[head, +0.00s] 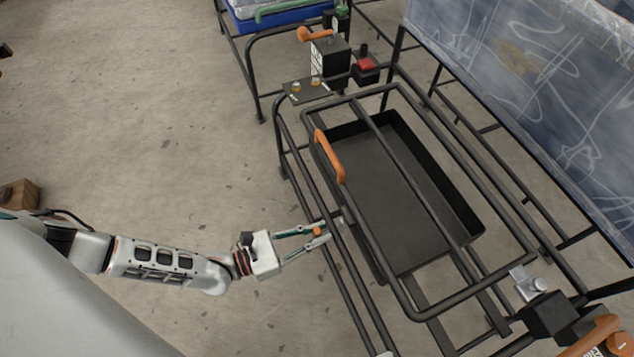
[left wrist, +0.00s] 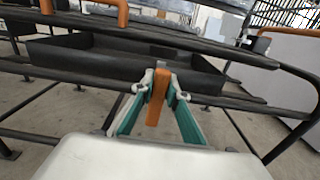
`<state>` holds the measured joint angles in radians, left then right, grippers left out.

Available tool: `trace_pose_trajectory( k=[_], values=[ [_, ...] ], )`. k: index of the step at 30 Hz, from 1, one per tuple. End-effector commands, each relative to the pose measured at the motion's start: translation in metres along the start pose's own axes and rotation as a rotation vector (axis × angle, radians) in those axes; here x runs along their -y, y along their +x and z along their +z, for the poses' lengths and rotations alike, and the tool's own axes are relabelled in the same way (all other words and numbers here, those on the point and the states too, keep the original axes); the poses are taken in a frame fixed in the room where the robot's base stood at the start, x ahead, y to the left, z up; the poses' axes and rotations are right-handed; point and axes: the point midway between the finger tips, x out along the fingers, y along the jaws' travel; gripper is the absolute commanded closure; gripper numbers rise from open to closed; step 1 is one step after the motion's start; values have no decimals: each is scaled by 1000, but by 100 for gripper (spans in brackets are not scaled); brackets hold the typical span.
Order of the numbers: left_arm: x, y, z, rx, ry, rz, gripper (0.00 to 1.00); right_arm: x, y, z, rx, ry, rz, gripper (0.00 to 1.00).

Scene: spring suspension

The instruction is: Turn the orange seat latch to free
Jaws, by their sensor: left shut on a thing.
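The orange seat latch (head: 317,231) is a small orange piece at the near left side of the black tube frame; in the left wrist view it is an upright orange tab (left wrist: 157,98). My left gripper (head: 322,232) reaches in from the left and is shut on it, with a green-lined finger on either side. The fingertips (left wrist: 158,82) press close to the upper part of the tab. Most of the latch is hidden by the fingers in the head view. My right gripper is not in view.
A black tray (head: 385,200) with an orange handle (head: 329,156) sits inside the tube frame (head: 455,300). A black box with an orange lever (head: 316,35) and a red button (head: 366,64) stand at the back. Another orange lever (head: 590,338) is at lower right.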

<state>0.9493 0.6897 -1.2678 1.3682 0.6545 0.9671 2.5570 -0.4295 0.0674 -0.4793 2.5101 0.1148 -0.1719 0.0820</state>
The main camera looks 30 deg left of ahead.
Motion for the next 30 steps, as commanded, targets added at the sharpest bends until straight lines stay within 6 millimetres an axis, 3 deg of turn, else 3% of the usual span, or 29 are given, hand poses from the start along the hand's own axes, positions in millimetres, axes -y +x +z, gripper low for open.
trace_pose_trajectory(
  k=[11,30],
  values=[
    [9,-1,-2,-1,206,2,100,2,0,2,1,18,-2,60],
    [30,-1,-15,-4,813,0,100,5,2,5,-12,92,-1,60]
  ],
)
